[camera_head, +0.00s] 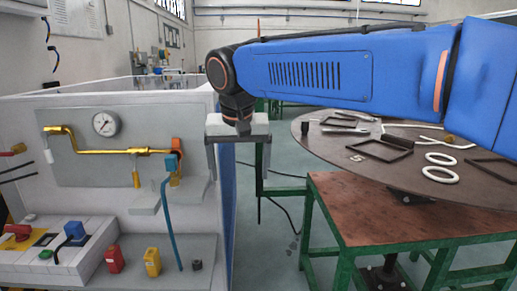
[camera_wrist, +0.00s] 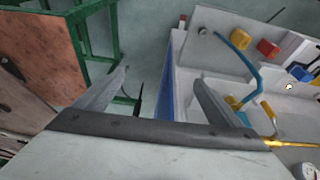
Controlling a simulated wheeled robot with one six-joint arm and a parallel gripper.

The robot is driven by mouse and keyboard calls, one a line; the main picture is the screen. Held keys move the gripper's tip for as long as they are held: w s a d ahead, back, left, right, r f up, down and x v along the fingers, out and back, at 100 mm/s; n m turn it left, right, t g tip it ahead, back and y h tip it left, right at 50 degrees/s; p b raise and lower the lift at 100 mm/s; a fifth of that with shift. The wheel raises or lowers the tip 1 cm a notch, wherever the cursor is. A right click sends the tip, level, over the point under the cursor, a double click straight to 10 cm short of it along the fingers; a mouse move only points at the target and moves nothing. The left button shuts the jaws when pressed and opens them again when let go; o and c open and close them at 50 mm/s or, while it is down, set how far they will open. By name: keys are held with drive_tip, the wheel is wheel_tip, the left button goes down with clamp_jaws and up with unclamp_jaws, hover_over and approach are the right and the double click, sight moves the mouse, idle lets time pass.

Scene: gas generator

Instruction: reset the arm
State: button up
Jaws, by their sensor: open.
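My blue arm reaches in from the right in the head view. My gripper (camera_head: 238,172) hangs at its end, pointing down, beside the right edge of the white gas generator cabinet (camera_head: 212,243). The two fingers are wide apart with nothing between them. In the wrist view my gripper (camera_wrist: 160,85) is also open and empty, with the floor and the cabinet's side beyond the fingers. The cabinet's panel carries a gauge (camera_head: 106,124), a brass pipe (camera_head: 100,150) and a blue hose (camera_head: 168,225).
Red (camera_head: 114,259) and yellow (camera_head: 152,262) blocks sit on the cabinet's lower ledge. Floor shows between cabinet and bench.

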drive_tip(key=s+d+f, duration=0.4)
drive_tip(key=d, duration=0.5)
drive_tip(key=s+d+f, duration=0.4)
drive_tip(key=d, duration=0.6)
drive_tip(key=s+d+f, duration=0.4)
drive_tip(key=s+d, duration=0.1)
drive_tip(key=d, duration=0.4)
drive_tip(key=s+d+f+t, duration=0.1)
drive_tip(key=s+d+f, duration=0.4)
drive_tip(key=s+f, duration=0.3)
drive_tip(key=shift+d+f+m, duration=0.35)
drive_tip(key=shift+d+m, duration=0.05)
drive_tip(key=shift+s, duration=0.1)
